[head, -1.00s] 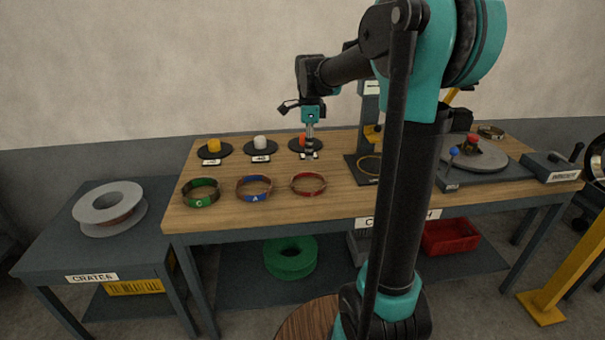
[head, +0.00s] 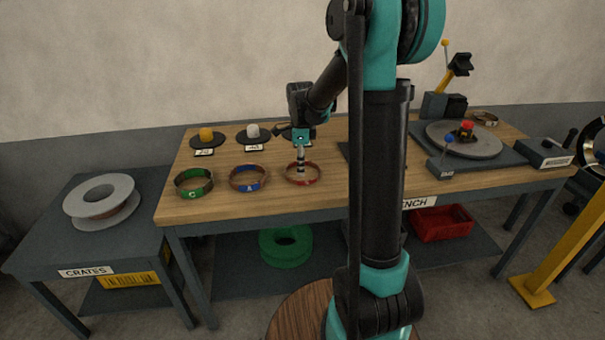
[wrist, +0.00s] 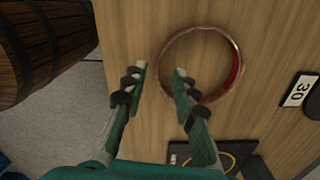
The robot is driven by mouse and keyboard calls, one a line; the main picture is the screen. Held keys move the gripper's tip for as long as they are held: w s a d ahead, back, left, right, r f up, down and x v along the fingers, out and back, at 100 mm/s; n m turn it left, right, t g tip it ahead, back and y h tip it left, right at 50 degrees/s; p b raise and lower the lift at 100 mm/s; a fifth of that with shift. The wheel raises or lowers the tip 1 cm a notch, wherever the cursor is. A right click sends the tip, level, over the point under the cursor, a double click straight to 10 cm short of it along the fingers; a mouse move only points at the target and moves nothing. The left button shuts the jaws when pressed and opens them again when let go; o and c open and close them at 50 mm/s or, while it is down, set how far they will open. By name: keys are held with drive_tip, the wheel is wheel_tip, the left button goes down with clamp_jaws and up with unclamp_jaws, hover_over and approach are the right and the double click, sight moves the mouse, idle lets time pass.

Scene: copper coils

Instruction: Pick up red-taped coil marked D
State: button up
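The red-taped coil (head: 315,180) lies flat on the wooden bench top, rightmost of the three coils in the front row. Its letter is not readable. My gripper (head: 300,171) points down over this coil. In the wrist view the coil (wrist: 201,28) is a thin copper ring with red tape on its right side. I cannot tell the height of the fingertips above the bench.
A blue-taped coil (head: 248,185) marked A and a green-taped coil (head: 194,188) marked C lie to the left. Black discs with a yellow piece (head: 206,134) and a white piece (head: 253,131) stand behind. A turntable (head: 485,145) is at the right. A barrel (wrist: 35,45) stands beside the bench.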

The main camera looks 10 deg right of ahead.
drive_tip(key=shift+s+d+f, duration=0.1)
drive_tip(key=shift+f, duration=1.2)
drive_tip(key=shift+s+d+f, duration=0.1)
drive_tip(key=shift+f, duration=1.2)
clamp_jaws()
